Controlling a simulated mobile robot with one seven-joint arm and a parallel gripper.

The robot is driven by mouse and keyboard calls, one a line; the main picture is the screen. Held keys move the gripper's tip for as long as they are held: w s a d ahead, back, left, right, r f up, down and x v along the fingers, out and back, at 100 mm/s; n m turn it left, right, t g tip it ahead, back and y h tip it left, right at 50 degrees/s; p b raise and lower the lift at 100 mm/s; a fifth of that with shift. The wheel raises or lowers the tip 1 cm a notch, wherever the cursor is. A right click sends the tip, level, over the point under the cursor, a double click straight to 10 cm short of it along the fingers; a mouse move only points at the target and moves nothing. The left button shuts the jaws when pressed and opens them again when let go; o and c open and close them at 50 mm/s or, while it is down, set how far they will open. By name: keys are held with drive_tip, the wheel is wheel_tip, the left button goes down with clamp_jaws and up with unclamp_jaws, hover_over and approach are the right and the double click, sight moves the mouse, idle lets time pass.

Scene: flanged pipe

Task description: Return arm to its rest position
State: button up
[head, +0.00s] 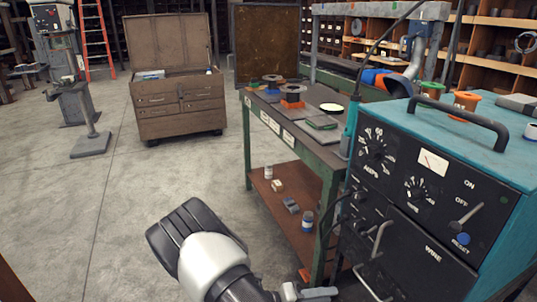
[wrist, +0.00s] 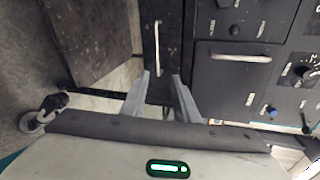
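My gripper's two grey fingers (wrist: 161,76) show in the wrist view, pointing up the picture with a clear gap between them. Nothing is held between them. They are in front of the dark panel and handle of the teal welding machine (head: 440,170), which also fills the right of the wrist view (wrist: 235,75). In the head view my arm is low in the middle, left of the machine and in front of the green workbench (head: 325,163). The grey gripper parts (head: 308,292) show at the bottom edge, partly cut off.
A brown tool chest (head: 180,105) stands farther back.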

drive_tip(key=s+a+r+n+t+y, duration=0.1)
drive_tip(key=s+r+n+y, duration=0.4)
drive_tip(key=r+n, duration=0.7)
drive_tip(key=s+a+r+n+y, duration=0.1)
drive_tip(key=s+r+n+y, duration=0.45)
drive_tip(key=r+n, duration=0.6)
drive_tip(key=s+a+r+n+t+y, duration=0.1)
drive_tip(key=s+r+n+y, duration=0.4)
drive_tip(key=r+n, duration=0.7)
wheel_tip(320, 180, up, 24)
drive_tip(key=h+p, duration=0.1)
drive_tip(key=p, duration=2.2)
drive_tip(key=shift+s+a+m, duration=0.2)
drive_tip(key=shift+s+m, duration=0.15)
drive_tip(key=shift+s, duration=0.05)
drive_tip(key=shift+f, duration=0.15)
